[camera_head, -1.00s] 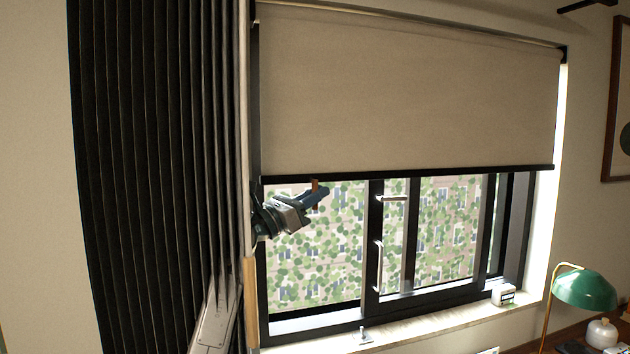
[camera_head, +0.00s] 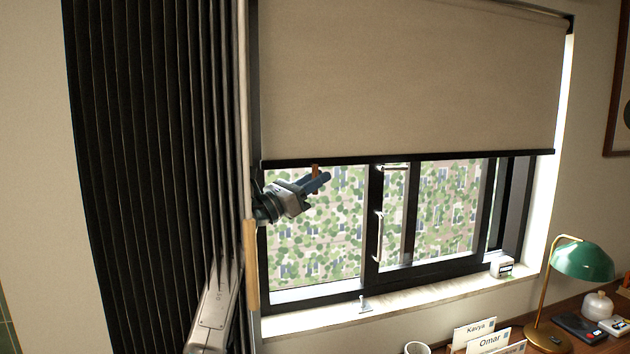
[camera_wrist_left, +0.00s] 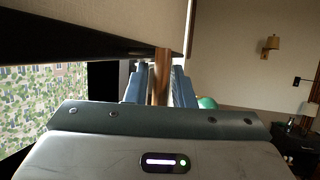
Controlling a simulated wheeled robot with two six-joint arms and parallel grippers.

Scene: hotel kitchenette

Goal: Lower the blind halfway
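The beige roller blind (camera_head: 410,80) hangs over the upper part of the window, its black bottom bar (camera_head: 450,157) level with the upper window handle. A small brown pull tab (camera_head: 316,171) hangs from the bar near its left end. My left gripper (camera_head: 318,181) is at this tab, just below the bar. In the left wrist view the tab (camera_wrist_left: 161,75) stands between the two blue fingers, which are closed on it. The bar (camera_wrist_left: 70,48) also shows there. My right gripper is not in view.
A dark pleated curtain (camera_head: 145,170) hangs left of the window. White window handles (camera_head: 378,237) sit on the middle frame. A green lamp (camera_head: 582,260) and name cards (camera_head: 488,340) are on the desk at lower right.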

